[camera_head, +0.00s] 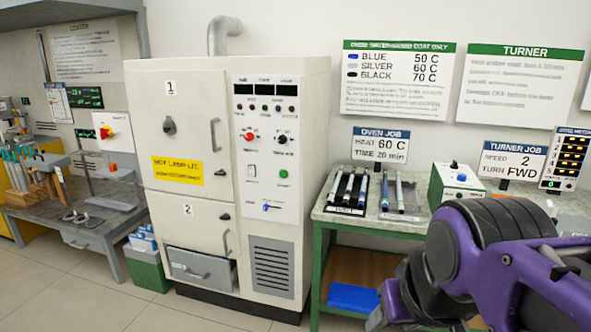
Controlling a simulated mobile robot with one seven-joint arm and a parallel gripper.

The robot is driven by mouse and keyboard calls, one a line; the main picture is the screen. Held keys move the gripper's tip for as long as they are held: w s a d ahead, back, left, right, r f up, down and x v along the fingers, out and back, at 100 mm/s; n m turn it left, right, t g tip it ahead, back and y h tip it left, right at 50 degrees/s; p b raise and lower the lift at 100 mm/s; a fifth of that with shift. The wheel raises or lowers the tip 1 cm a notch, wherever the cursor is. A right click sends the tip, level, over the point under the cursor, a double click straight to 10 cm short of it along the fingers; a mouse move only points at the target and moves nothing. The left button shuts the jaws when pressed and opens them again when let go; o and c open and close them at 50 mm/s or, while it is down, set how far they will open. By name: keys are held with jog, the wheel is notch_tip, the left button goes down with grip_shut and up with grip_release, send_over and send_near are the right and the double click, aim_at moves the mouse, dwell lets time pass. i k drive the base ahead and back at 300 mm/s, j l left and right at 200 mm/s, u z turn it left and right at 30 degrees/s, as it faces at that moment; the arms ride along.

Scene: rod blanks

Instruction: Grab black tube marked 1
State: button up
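Several slim rods lie on a dark holder (345,210) on the green-legged bench. The left ones look black with pale or coloured ends, among them a black tube (348,188) in the middle. No number 1 can be read on any tube at this size, so I cannot tell which one is marked. Silver-looking rods (399,192) lie just to the right. My purple and black arm fills the lower right, in front of the bench. The fingers of my gripper do not show.
A green and white box (455,186) with a knob stands right of the rods. A tall cream oven cabinet (235,190) with doors 1 and 2 stands left. A blue bin (353,298) sits under the bench. The floor in front of the cabinet is clear.

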aim_at(348, 191)
jog(key=i+l+u, duration=0.1)
jog(key=l+u, duration=0.15)
jog(key=l, duration=0.15)
jog(key=l+u, duration=0.5)
jog(key=l, duration=2.15)
jog(key=k+l+u, duration=0.15)
jog(key=l, duration=1.25)
jog(key=i+j, duration=0.55)
jog(key=i, duration=0.15)
